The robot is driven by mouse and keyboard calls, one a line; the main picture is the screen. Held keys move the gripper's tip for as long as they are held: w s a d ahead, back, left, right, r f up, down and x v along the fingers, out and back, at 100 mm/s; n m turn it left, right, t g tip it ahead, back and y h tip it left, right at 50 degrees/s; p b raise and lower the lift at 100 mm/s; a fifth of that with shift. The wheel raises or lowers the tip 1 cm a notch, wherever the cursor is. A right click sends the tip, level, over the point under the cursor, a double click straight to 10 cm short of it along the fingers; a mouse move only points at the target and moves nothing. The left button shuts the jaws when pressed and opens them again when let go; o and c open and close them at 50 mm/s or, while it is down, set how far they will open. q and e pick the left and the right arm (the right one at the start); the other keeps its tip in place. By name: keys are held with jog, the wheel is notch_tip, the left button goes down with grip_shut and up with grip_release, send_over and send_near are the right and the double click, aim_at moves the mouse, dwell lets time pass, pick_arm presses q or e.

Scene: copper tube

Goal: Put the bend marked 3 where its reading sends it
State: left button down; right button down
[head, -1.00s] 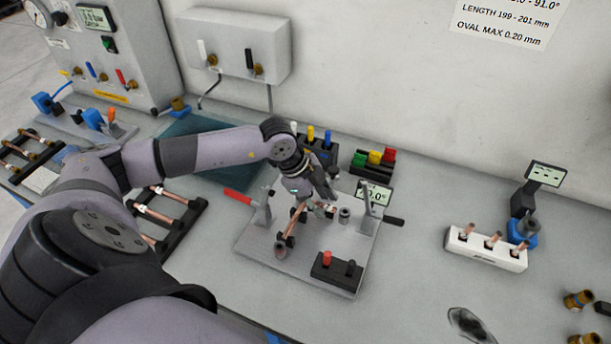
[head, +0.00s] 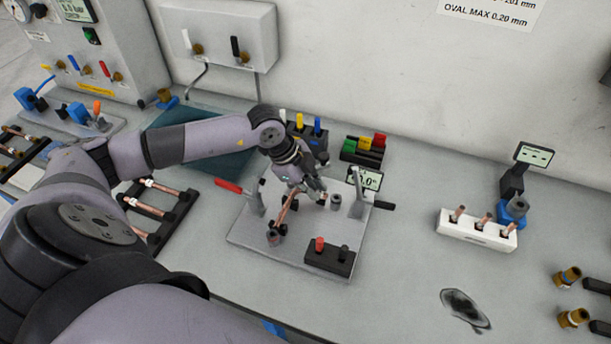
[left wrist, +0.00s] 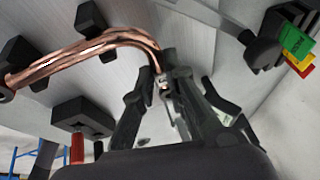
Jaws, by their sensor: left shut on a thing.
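A copper bend (head: 284,212) is in my left gripper (head: 306,192), low over the grey measuring plate (head: 256,246). In the left wrist view the bend (left wrist: 85,55) runs from the left edge and curves down between the fingers of the left gripper (left wrist: 163,90). I cannot read a mark on it. Whether the bend rests on the plate's black supports is unclear. The plate's angle display (head: 372,179) is partly hidden behind a clamp, so its full reading is not legible. My right gripper is not in view.
A black block with a red and a black knob (head: 330,256) sits at the plate's front. A dark rack (head: 160,235) holds tubes at left. A white holder (head: 478,238) with several copper tubes and a display (head: 534,155) stand at right.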

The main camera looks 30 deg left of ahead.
pick_arm(q)
notch_tip(320, 180, up, 20)
jog(key=b, duration=0.3)
jog(key=shift+b, duration=0.4)
jog(key=shift+w+r, duration=0.1)
